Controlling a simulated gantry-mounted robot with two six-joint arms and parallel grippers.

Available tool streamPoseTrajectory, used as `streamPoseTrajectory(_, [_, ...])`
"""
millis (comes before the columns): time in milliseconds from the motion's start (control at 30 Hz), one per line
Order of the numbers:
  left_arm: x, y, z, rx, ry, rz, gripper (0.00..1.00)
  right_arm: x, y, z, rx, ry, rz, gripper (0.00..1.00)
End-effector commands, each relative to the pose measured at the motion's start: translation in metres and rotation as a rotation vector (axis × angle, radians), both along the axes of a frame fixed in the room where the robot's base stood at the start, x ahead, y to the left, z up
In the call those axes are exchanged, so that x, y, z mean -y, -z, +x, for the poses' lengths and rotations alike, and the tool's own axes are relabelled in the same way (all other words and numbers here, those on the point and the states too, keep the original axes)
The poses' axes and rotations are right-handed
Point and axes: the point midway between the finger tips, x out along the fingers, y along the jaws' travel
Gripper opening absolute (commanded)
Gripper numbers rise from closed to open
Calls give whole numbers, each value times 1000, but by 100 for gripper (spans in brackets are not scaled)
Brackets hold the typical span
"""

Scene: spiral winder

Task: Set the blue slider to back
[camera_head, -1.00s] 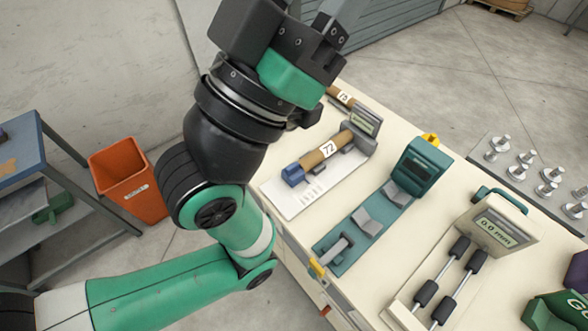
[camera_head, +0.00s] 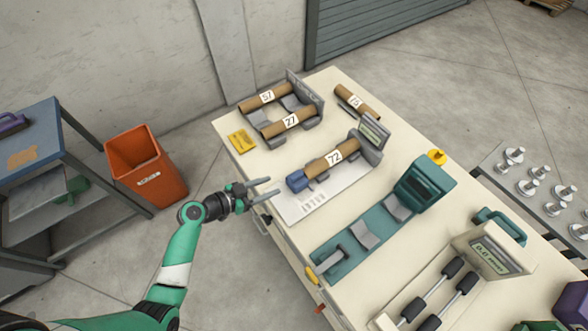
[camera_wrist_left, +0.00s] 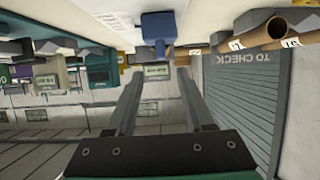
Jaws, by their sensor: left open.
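The blue slider (camera_head: 297,181) is a small blue block at the near-left end of a brown tube marked 72 (camera_head: 327,161). My right gripper is not in view.
A teal device (camera_head: 365,240) stands to the right. An orange bin (camera_head: 147,171) stands on the floor at left.

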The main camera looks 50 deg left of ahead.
Motion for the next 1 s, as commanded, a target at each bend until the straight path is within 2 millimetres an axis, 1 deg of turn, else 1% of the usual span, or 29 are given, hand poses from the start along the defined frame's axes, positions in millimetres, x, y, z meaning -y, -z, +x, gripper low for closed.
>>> streamPoseTrajectory(167, [0,4,5,3,2,4,52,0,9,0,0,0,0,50])
streamPoseTrajectory(267, [1,11,13,4,5,6,52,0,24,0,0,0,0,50])
streamPoseTrajectory(400, [5,20,33,6,5,7,52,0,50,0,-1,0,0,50])
streamPoseTrajectory(433, [7,18,41,4,7,5,52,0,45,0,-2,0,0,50])
streamPoseTrajectory(467, [8,21,48,4,5,5,52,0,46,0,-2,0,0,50])
streamPoseTrajectory(600, [12,32,77,4,5,5,52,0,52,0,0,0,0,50])
streamPoseTrajectory(700, [14,39,93,4,4,6,52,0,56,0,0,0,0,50])
streamPoseTrajectory(833, [16,43,105,4,1,5,52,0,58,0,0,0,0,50])
streamPoseTrajectory(1000, [17,43,108,4,2,6,52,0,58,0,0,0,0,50])
